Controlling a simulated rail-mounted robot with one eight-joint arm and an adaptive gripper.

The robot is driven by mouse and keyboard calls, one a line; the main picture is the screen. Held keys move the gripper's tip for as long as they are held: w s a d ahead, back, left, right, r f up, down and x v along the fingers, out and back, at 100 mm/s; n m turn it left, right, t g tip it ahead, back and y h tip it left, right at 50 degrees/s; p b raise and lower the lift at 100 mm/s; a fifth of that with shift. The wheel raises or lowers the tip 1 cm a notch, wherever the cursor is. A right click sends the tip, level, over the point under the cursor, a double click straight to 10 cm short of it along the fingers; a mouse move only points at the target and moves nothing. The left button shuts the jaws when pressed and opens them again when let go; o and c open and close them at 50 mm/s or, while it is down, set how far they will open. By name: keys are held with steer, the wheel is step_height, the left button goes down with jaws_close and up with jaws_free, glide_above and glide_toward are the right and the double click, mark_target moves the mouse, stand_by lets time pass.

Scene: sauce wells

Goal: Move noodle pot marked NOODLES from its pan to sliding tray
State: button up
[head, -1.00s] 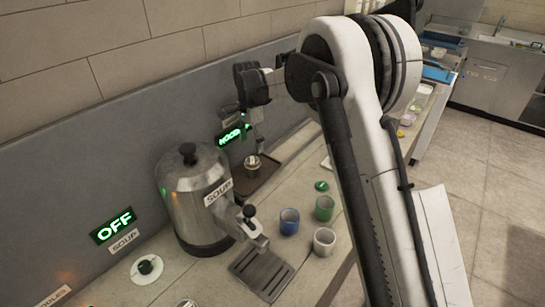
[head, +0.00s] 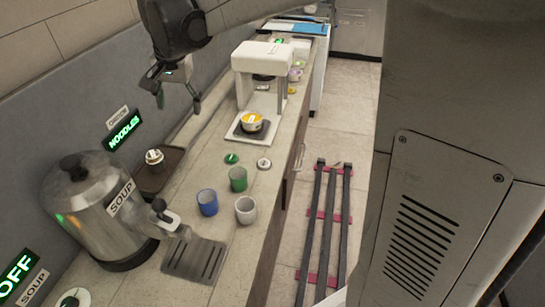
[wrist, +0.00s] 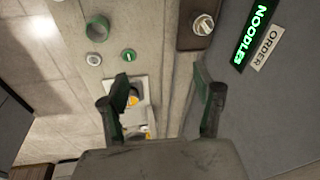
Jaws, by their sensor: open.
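A small metal pot with a pale top (head: 154,157) stands on a dark brown pan (head: 176,162) against the back wall, below the lit NOODLES sign. I cannot read any mark on it. The pot also shows in the wrist view (wrist: 203,24), on the pan's corner. My gripper (head: 178,103) is open and empty, above and apart from the pot. Its two fingers spread wide in the wrist view (wrist: 164,96), with nothing between them. I cannot tell which surface is the sliding tray; a white stand with a dark plate (head: 240,131) holds an orange-topped cup (head: 252,122).
A steel SOUP urn (head: 88,215) stands at the left, near a slotted drip grate (head: 195,261). Blue (head: 207,202), green (head: 238,179) and white (head: 245,209) cups stand on the counter. Green (head: 231,158) and white (head: 264,163) discs lie nearby. A white machine (head: 268,57) rises behind.

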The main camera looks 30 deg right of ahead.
steer(key=s+d+r+n+t, duration=0.1)
steer(key=s+d+n, duration=0.15)
steer(key=s, duration=0.45)
steer(key=s+d+r+n+t, duration=0.15)
steer(key=s+d, duration=0.25)
steer(key=s, duration=0.4)
steer(key=s+d+f+n+t, duration=0.1)
steer(key=s+d+f, duration=0.1)
steer(key=s, duration=0.4)
steer(key=s+d+f+n+t, duration=0.1)
steer(key=s+d+f, duration=0.1)
steer(key=s, duration=0.5)
steer(key=shift+d+f, duration=0.15)
steer(key=shift+f, duration=0.45)
step_height(320, 180, down, 5)
steer(key=b, duration=0.5)
steer(key=shift+f, duration=0.15)
steer(key=shift+c, duration=0.4)
